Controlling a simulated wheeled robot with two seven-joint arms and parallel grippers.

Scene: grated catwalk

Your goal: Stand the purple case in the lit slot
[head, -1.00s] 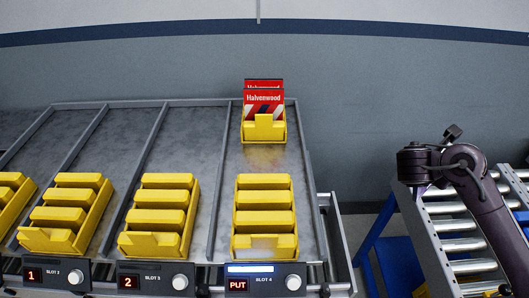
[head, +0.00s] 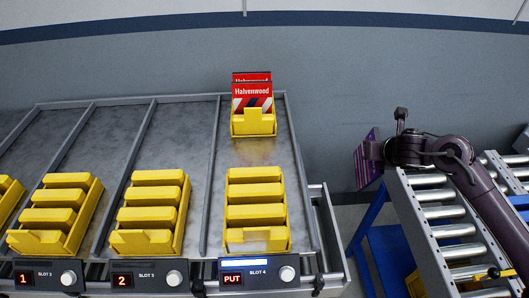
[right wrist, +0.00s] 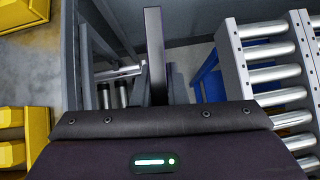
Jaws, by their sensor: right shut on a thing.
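The purple case (head: 367,160) is at the end of my right arm in the head view, left of the roller conveyor. My right gripper (head: 374,151) is shut on it and holds it upright, slightly tilted, in the air. The slot 4 panel (head: 258,272) is lit and reads PUT. Its lane holds a yellow divided bin (head: 256,212) in front and a yellow holder (head: 253,123) with red Halvenwood cases (head: 252,97) behind. My left gripper is not in view.
Raised metal dividers (head: 212,180) separate the lanes. The roller conveyor (head: 437,215) stands at the right, with a gap between it and the rack. A grey wall closes the back.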

